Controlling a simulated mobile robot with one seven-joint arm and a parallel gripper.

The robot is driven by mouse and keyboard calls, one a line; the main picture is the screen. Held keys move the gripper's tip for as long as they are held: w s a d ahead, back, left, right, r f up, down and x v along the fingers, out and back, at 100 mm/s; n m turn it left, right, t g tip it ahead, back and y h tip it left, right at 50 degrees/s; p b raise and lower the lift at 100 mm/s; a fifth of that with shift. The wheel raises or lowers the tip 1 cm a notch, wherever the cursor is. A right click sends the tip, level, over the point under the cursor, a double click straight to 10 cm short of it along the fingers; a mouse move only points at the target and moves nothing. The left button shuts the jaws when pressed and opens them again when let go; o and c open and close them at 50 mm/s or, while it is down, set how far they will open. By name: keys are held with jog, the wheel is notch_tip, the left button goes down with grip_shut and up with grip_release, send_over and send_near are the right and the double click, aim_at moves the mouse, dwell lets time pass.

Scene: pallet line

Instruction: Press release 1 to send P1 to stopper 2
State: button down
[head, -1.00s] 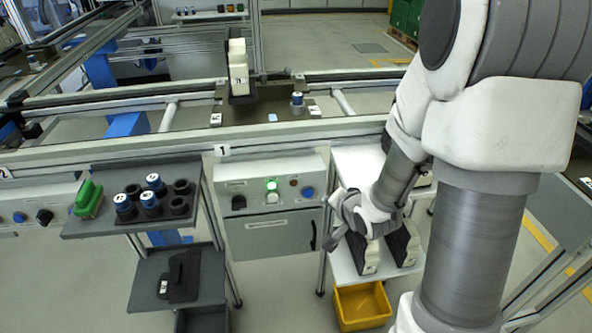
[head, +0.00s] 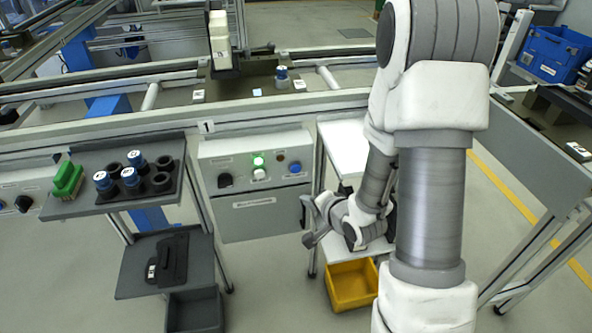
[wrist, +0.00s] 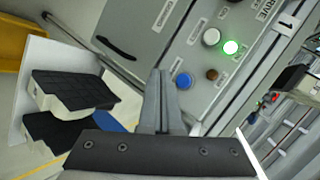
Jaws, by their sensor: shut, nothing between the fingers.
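The station 1 control panel (head: 214,150) stands below the conveyor rail, under a sign "1" (head: 207,127). It carries a lit green lamp (head: 258,160), a white button (head: 259,174), a blue button (head: 295,168), a small brown button (head: 280,157) and a black knob (head: 225,181). In the wrist view the lamp (wrist: 230,47), white button (wrist: 211,37) and blue button (wrist: 183,81) show beyond my gripper (wrist: 154,78). My gripper is shut, empty and apart from the panel, at its lower right in the head view. A dark pallet (head: 238,86) sits on the conveyor behind; its label is unreadable.
A yellow bin (head: 350,286) stands below the white rack (head: 345,142) at right. Floor is clear in front of the panel.

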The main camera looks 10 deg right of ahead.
jog(key=p, duration=0.1)
send_near(295, 174)
jog(key=shift+s+f+x, duration=0.15)
jog(key=shift+x, duration=1.15)
jog(key=shift+s+f+x, duration=0.1)
jog(key=shift+f+x, duration=0.05)
jog(key=shift+x, duration=1.15)
jog(key=shift+w+a, duration=0.1)
jog(key=shift+w+f, duration=0.1)
jog(key=shift+w, duration=0.2)
jog(key=shift+w, duration=0.45)
dwell(0.7)
jog(key=shift+s, duration=0.85)
